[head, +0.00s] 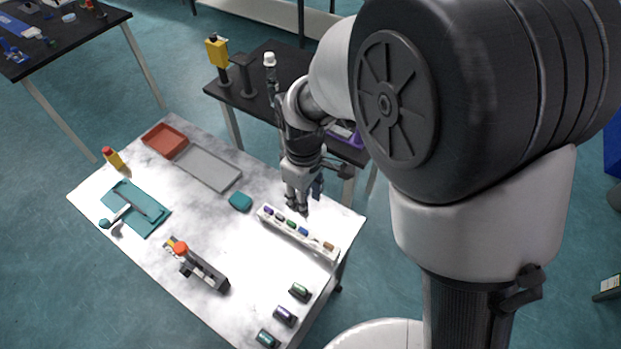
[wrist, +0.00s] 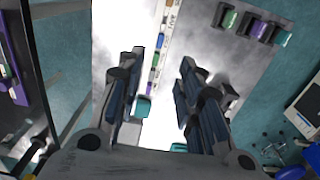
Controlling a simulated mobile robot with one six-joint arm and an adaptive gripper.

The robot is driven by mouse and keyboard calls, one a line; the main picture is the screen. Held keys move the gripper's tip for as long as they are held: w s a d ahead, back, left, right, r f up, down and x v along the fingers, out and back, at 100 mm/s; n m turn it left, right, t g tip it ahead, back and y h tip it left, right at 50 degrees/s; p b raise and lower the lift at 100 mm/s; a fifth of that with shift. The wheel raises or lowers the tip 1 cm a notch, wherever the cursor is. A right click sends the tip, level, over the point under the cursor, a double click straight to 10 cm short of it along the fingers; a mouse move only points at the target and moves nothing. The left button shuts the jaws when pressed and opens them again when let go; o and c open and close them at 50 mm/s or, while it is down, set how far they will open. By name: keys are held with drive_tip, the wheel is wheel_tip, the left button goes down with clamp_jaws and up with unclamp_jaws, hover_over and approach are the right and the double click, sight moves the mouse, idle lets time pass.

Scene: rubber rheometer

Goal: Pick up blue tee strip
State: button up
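The blue tee strip appears to be the small blue piece (head: 303,231) in a slot of the long white rack (head: 318,250) near the right edge of the marble-topped table. It also shows as a small blue patch in the wrist view (wrist: 160,40). My gripper (head: 297,208) is above the table, just behind the rack. In the wrist view my gripper (wrist: 163,60) has its two fingers wide apart, with nothing held between them.
Other coloured pieces share the rack, including a green one (head: 291,224) and a brown one (head: 328,246). A teal block (head: 240,202) lies beside the rack. A grey tray (head: 208,168), red tray (head: 165,140) and black device (head: 205,272) are on the table. Clear tabletop lies between them.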

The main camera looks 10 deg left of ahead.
sight(307, 232)
wheel_tip(307, 232, down, 16)
drive_tip(key=b, duration=0.5)
drive_tip(key=shift+s+d+f, duration=0.15)
drive_tip(key=shift+f, duration=0.1)
drive_tip(key=shift+r, duration=0.1)
clamp_jaws()
